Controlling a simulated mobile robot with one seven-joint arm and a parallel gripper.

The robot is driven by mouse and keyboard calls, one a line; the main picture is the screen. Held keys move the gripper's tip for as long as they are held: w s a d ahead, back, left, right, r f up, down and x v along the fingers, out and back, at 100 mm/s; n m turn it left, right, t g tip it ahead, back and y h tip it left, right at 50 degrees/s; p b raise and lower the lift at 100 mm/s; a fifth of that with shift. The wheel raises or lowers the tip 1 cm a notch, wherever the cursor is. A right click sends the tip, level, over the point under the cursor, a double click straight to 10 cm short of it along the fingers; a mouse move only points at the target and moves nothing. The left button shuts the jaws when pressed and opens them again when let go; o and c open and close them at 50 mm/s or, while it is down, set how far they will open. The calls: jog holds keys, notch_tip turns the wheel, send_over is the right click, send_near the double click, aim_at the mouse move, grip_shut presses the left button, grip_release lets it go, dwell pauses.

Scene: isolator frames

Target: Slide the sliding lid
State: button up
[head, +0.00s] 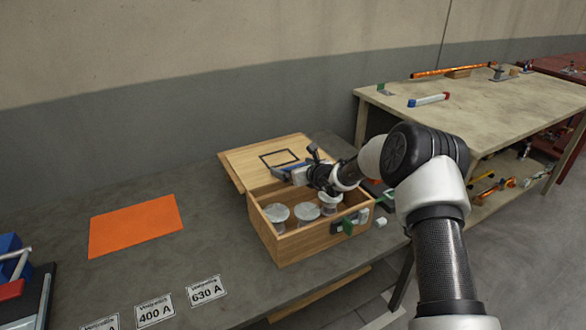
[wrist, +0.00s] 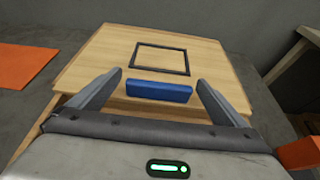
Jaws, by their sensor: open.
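The sliding lid (head: 240,160) is a flat light-wood panel with a black square outline. It sits at the back of the wooden box (head: 290,249), reaching past its rear edge, and the front of the box is uncovered. In the wrist view the lid (wrist: 113,50) fills the middle and carries a blue bar handle (wrist: 160,91). My gripper (wrist: 157,80) is open, with one finger on each side of the handle and a gap at both ends. In the head view my gripper (head: 284,172) is low over the lid and hides the handle partly.
Several round grey-topped pieces (head: 277,212) stand inside the box. An orange mat (head: 135,226) lies to the left, and label cards (head: 206,290) lie in front. A small white block (head: 380,222) lies right of the box. A second table (head: 480,105) stands at the right.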

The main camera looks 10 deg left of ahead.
jog(key=shift+w+a+f, duration=0.1)
jog(key=shift+w+a, duration=0.05)
jog(key=shift+w, duration=0.05)
